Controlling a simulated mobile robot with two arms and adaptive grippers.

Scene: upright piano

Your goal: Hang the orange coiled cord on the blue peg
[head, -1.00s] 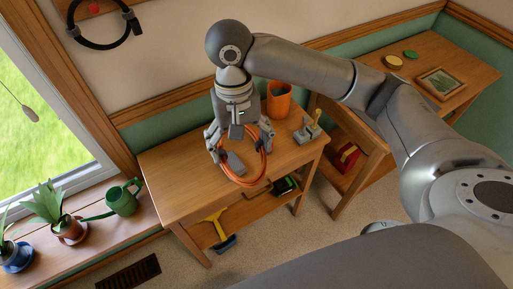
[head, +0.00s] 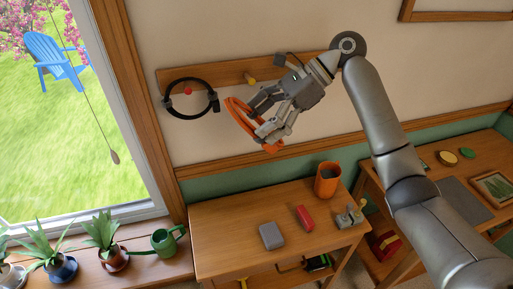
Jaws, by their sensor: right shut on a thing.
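The orange coiled cord (head: 236,119) is a loop of several turns. My right gripper (head: 258,117) is shut on it and holds it up in front of the wall, below the wooden peg rail (head: 215,77). The cord is seen nearly edge-on, apart from the rail. A yellowish peg (head: 250,79) on the rail is bare. A red peg (head: 188,91) shows inside a black ring at the left end. I see no blue peg; the right part of the rail is partly hidden by my right gripper and wrist. My left gripper is not in view.
The black ring (head: 165,103) hangs close to the left of the cord. Below, the table (head: 215,215) holds a grey block (head: 271,236), a red object (head: 304,217) and an orange cup (head: 327,182). A window and potted plants are at left.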

